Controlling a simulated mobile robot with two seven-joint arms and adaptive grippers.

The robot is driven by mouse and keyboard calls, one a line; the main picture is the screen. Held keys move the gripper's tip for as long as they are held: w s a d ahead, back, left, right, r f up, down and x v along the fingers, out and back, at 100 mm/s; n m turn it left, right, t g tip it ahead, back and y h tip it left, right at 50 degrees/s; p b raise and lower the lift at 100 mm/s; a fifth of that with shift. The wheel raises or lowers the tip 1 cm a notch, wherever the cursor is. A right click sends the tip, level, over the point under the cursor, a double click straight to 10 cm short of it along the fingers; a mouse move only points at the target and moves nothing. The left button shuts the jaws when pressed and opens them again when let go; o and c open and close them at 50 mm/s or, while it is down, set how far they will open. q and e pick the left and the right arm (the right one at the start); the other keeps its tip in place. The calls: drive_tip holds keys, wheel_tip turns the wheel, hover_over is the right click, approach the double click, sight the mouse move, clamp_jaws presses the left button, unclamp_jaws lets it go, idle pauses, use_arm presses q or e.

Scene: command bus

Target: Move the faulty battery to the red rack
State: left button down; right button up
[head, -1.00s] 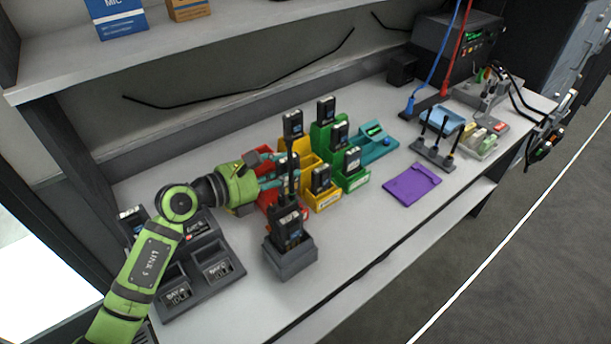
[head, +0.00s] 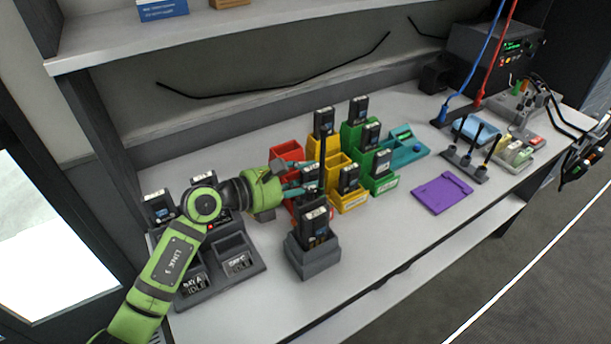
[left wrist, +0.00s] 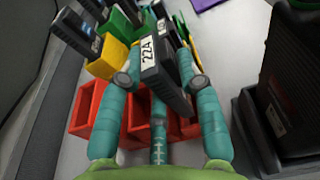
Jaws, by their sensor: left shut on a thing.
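My left gripper (head: 298,190) is shut on a dark battery (head: 311,176). In the left wrist view this battery (left wrist: 149,58) is tilted between the teal fingers and bears a white "224" label. The red rack (head: 286,150) stands left of the yellow rack, partly hidden by the gripper and the radio. In the left wrist view the red rack (left wrist: 88,112) has open compartments behind and beneath the fingers. The battery is over or beside the rack's front part; I cannot tell whether it touches it. My right gripper is not in view.
A radio (head: 315,222) with an upright antenna stands in a grey dock (head: 314,262) close in front of the gripper. Yellow (head: 352,203) and green (head: 384,186) racks hold batteries. A charger (head: 215,282) lies left. A purple tray (head: 441,193) lies right; bare table surrounds it.

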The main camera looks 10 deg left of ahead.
use_arm(q)
drive_tip(key=shift+f+b, duration=1.35)
drive_tip(key=shift+f, duration=0.3)
drive_tip(key=shift+f+b, duration=0.45)
drive_tip(key=shift+f, duration=0.15)
drive_tip(key=shift+f, duration=0.25)
drive_tip(key=c, duration=0.8)
unclamp_jaws()
drive_tip(key=shift+o, duration=0.2)
drive_tip(key=shift+s+a, duration=0.35)
drive_tip(key=shift+a, duration=0.05)
drive_tip(key=v, duration=1.1)
